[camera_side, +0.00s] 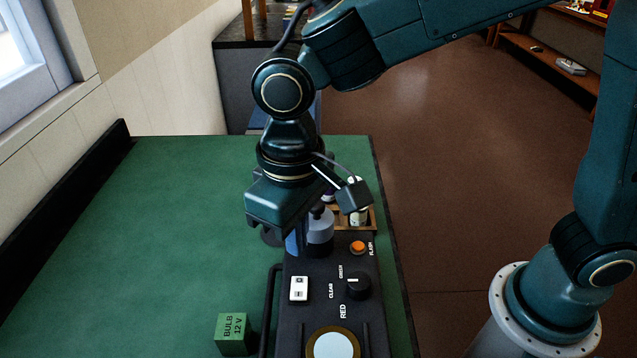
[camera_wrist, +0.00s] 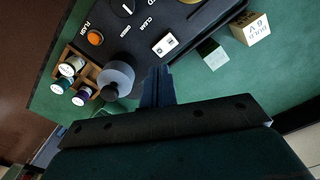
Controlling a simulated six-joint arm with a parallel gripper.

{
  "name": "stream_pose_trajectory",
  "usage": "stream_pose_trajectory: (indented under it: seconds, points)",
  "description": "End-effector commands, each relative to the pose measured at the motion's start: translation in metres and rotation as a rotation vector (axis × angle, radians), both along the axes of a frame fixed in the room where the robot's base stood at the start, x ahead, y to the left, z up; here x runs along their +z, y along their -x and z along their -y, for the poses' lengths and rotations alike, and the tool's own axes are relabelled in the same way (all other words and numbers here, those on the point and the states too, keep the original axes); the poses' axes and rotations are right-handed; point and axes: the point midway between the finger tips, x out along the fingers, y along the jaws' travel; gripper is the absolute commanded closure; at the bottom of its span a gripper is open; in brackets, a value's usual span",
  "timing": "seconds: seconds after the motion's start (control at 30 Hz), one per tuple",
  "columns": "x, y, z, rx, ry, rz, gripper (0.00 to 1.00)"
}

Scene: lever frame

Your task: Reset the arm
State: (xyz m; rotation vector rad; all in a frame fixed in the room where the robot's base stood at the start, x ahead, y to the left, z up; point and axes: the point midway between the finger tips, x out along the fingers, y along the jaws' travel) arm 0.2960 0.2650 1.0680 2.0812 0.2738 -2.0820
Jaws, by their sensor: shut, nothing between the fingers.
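My gripper (camera_side: 294,246) points down at the far end of the black lever frame panel (camera_side: 305,268). Its blue fingers (camera_wrist: 158,78) are together and empty in the wrist view, over the panel's edge. A grey cylinder with a black knob (camera_wrist: 116,76) stands beside the fingers; it is partly hidden behind my gripper in the side view (camera_side: 321,236). The panel carries an orange FLASH button (camera_side: 358,247), a black rotary knob (camera_side: 358,286) marked RED, CLEAR and GREEN, a white rocker switch (camera_side: 299,289) and a pale round lens (camera_side: 333,346). Whether the fingers touch anything is unclear.
A green BULB 12 V box (camera_side: 232,334) stands left of the panel. The wrist view also shows a tan bulb box (camera_wrist: 251,29). A wooden rack (camera_wrist: 67,78) holds small bottles beyond the panel. The green table (camera_side: 150,230) is clear on the left.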

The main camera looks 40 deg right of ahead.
Motion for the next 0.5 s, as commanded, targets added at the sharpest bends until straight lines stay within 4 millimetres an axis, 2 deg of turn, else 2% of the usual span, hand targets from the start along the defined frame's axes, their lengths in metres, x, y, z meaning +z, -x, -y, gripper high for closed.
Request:
stream_pose_trajectory:
  seconds: [0.27,0.37,0.5]
  points:
    - [0.002,-0.001,0.003,-0.003,-0.003,0.004,1.0]
    - [0.007,-0.002,0.011,-0.01,-0.011,0.013,1.0]
    - [0.02,-0.003,0.032,-0.027,-0.03,0.038,1.0]
